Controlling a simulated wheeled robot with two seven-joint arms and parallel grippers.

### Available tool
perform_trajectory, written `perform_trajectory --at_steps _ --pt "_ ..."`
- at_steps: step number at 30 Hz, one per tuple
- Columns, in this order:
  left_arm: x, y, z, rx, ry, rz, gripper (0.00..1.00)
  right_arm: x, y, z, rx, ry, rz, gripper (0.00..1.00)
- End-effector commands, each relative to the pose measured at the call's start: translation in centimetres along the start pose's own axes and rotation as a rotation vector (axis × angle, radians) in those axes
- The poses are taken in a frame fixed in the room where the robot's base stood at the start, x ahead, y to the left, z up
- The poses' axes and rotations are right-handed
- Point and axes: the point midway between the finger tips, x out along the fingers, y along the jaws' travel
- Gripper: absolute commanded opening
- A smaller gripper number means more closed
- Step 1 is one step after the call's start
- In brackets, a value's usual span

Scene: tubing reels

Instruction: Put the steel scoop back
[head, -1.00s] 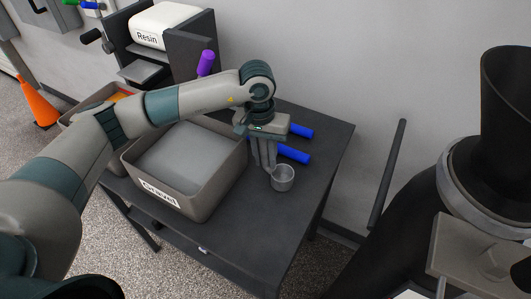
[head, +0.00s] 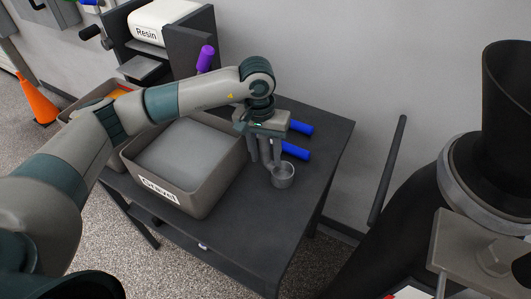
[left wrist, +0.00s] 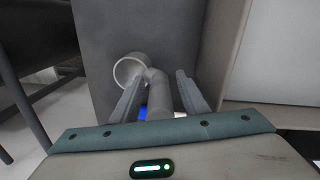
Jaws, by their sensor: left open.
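The steel scoop (head: 283,175) is a small grey metal cup that appears to rest on the dark table (head: 245,235), near its right side. Its cup (left wrist: 130,70) and grey handle (left wrist: 157,95) also show in the left wrist view. My left gripper (head: 267,158) points down at the scoop with its fingers apart. In the left wrist view the open left gripper (left wrist: 159,82) has one finger on each side of the handle, with a gap visible. The handle's upper part is partly hidden by the gripper in the head view.
A bin labelled Gravel (head: 205,198) with grey contents stands left of the scoop. Two blue cylinders (head: 295,151) lie behind the gripper. A Resin container (head: 165,22) and a purple cylinder (head: 206,58) are at the back. The table's front right is clear.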

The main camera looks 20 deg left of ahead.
Motion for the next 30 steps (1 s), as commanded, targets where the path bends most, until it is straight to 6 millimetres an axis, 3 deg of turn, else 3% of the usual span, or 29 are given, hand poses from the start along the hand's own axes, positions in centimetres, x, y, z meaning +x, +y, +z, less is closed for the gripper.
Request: perform_trajectory --at_steps 2,8,24,30 --pt "-0.4 0.0 0.0 0.000 0.000 0.000 0.41 -0.5 0.1 0.0 0.000 0.000 0.000 0.51" --pt "-2.2 0.0 -0.1 0.000 0.004 0.001 0.41 1.2 0.1 0.1 0.000 0.000 0.001 0.51" --pt "-10.9 0.0 -0.1 0.000 0.003 0.001 0.41 4.7 0.0 0.3 0.000 0.002 0.001 0.51" --pt "-12.1 0.0 0.0 0.001 0.001 0.000 0.41 4.9 -0.1 -0.3 0.001 0.017 0.000 0.51"
